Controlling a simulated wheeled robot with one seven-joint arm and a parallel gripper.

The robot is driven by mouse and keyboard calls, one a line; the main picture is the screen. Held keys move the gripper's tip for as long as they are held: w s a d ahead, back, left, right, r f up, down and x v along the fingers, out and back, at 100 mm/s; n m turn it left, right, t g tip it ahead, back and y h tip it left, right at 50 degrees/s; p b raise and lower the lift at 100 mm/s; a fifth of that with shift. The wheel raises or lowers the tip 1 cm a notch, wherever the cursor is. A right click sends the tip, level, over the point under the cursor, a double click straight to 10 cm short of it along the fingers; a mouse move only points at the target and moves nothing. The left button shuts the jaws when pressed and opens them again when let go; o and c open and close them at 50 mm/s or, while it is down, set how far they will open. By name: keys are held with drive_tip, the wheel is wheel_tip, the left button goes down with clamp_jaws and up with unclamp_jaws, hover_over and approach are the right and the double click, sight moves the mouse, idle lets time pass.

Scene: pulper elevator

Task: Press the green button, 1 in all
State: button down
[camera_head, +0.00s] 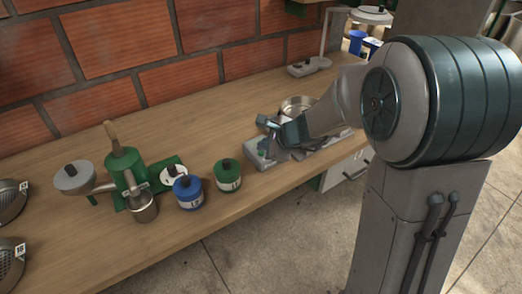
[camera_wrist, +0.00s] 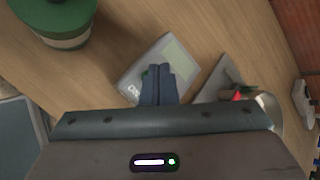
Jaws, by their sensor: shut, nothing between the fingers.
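A grey box (camera_head: 254,158) with a pale panel lies on the wooden counter; the box also shows in the wrist view (camera_wrist: 168,45). A small bit of the green button (camera_wrist: 145,73) shows just left of my fingertips, and the fingers hide the rest. My gripper (camera_wrist: 158,70) is shut and empty, its fingers over the box, close to the button. I cannot tell whether they touch it. In the head view my gripper (camera_head: 268,123) is above the box, partly hidden by my wrist.
A green jar (camera_head: 228,175) and a blue jar (camera_head: 188,192) stand left of the box. A green hand-cranked machine (camera_head: 127,170) stands farther left. A metal pot (camera_head: 297,105) is behind my gripper. A brick wall (camera_head: 130,55) backs the counter (camera_head: 190,110).

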drive_tip(key=shift+r, duration=0.35)
drive_tip(key=shift+r+p, duration=2.2)
drive_tip(key=shift+r, duration=0.35)
drive_tip(key=s+d+r+n+g+h+p, duration=0.1)
drive_tip(key=s+d+r+n+h, duration=0.1)
drive_tip(key=s+d+n, duration=0.3)
drive_tip(key=s+d+r+n+g+h+p, duration=0.1)
drive_tip(key=s+d+n, duration=0.4)
drive_tip(key=s, duration=0.6)
drive_tip(key=s+d+r+n+g+h+p, duration=0.1)
drive_tip(key=s+d+r+n+h, duration=0.2)
drive_tip(key=s+n, duration=0.4)
drive_tip(key=shift+s+d+r+n+g+h, duration=0.3)
drive_tip(key=shift+s+d+r, duration=0.4)
drive_tip(key=shift+d+r, duration=0.2)
